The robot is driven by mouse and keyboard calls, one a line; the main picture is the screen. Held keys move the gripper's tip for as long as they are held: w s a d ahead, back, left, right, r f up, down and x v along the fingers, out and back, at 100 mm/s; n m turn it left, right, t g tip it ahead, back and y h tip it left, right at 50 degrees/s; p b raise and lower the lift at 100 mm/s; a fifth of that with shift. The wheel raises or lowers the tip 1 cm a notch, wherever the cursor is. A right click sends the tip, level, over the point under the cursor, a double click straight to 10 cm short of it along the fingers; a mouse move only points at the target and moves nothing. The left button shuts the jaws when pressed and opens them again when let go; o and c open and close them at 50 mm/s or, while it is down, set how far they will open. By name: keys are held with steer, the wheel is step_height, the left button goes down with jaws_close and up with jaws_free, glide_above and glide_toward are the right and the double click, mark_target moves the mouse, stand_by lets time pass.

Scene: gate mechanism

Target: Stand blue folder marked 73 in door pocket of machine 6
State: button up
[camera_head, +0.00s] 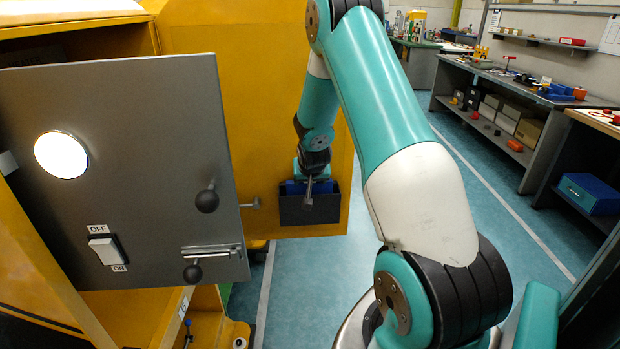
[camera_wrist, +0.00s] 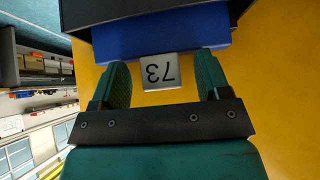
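The blue folder (camera_wrist: 110,48) has a pale tab marked 73 (camera_wrist: 160,72), upside down in the wrist view. In the head view a strip of the folder (camera_head: 291,188) shows above the rim of the dark door pocket (camera_head: 312,210); its lower part is hidden in the pocket. The pocket hangs on the yellow door (camera_head: 275,110). My gripper (camera_wrist: 163,85) is open, one finger on each side of the tab with gaps between. It also shows in the head view (camera_head: 308,186), just above the pocket.
A grey panel (camera_head: 130,200) with a round lamp, an ON/OFF switch and black knobs stands at left. A 6 is on a plate (camera_head: 183,306) on the yellow machine below. Workbenches (camera_head: 490,80) line the right, and blue floor (camera_head: 480,240) is clear between.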

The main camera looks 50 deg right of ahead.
steer(key=b+v, duration=0.2)
steer(key=v, duration=1.5)
steer(key=shift+r, duration=0.2)
steer(key=shift+a, duration=0.1)
